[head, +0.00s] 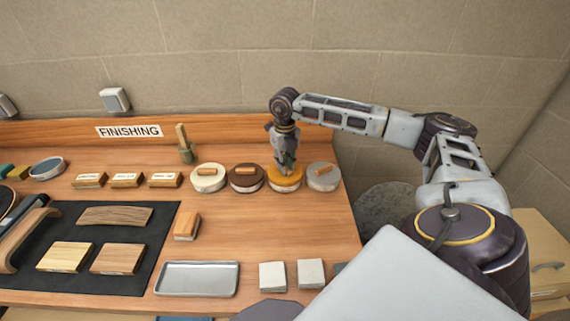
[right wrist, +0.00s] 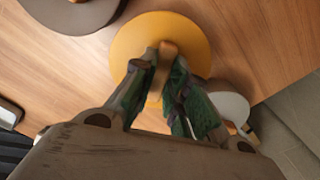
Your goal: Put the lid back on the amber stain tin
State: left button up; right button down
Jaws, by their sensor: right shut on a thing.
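The amber stain tin (head: 284,184) stands in a row of round tins near the back of the bench. Its amber lid (head: 272,177) shows at the top of it and fills the upper middle of the right wrist view (right wrist: 190,32). My right gripper (head: 285,166) points down at the lid and is shut on its wooden handle (right wrist: 168,50). The lid appears to be on or just above the tin; I cannot tell whether it is fully seated. My left gripper is not in view.
A dark brown tin (head: 246,181) stands close on the left, a grey tin (head: 322,180) close on the right, and a cream tin (head: 208,181) further left. A metal tray (head: 197,279) and white pads (head: 272,276) lie at the front.

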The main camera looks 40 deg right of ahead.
dwell(0.8)
jog(key=c, duration=1.3)
grip_release()
jog(key=shift+o, duration=0.2)
jog(key=o, duration=0.4)
jog(key=shift+r, duration=0.1)
jog(key=shift+r+p, duration=2.15)
jog(key=shift+r, duration=1.25)
jog(key=shift+c, duration=0.4)
grip_shut()
